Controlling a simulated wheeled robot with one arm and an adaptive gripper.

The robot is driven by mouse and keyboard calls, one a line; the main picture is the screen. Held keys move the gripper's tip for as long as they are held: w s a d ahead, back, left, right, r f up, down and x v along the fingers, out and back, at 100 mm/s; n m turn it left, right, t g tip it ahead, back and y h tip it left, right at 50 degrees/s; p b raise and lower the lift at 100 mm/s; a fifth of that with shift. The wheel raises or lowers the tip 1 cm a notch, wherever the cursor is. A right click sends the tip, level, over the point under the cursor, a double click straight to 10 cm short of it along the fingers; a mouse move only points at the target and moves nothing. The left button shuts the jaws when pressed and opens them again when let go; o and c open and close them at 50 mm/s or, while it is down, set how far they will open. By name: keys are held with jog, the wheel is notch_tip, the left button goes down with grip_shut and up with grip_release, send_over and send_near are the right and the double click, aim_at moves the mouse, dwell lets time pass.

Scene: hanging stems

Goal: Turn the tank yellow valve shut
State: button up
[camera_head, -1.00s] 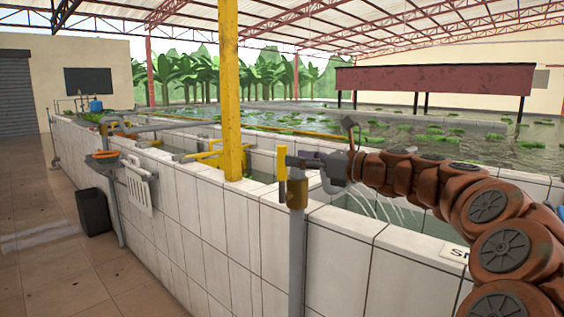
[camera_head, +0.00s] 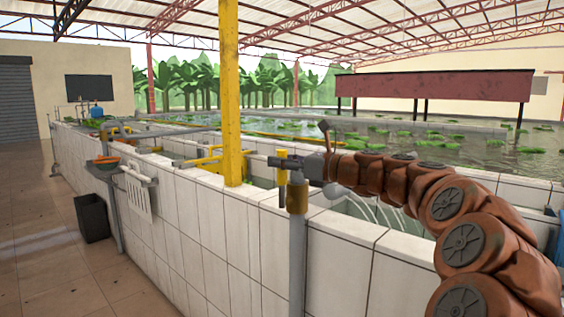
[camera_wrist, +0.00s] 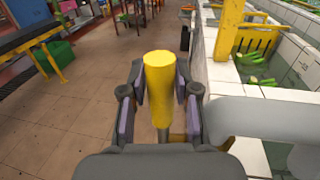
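The yellow valve handle (camera_head: 282,185) hangs upright beside the top of a grey standpipe (camera_head: 297,260) with a brass-coloured valve body (camera_head: 297,197), in front of the white-tiled tank (camera_head: 340,255). My gripper (camera_head: 287,163) reaches in from the right at the handle's upper part. In the wrist view the yellow handle (camera_wrist: 159,88) stands between my two purple-padded fingers (camera_wrist: 159,100). Narrow gaps show on both sides, so the gripper looks open around it. Contact lower down is hidden by the gripper body. Water streams (camera_head: 370,212) fall into the tank behind my wrist.
A yellow post (camera_head: 230,95) rises from the tank wall left of the valve. The tiled floor (camera_head: 60,270) at left is clear.

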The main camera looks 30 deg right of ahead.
grip_shut()
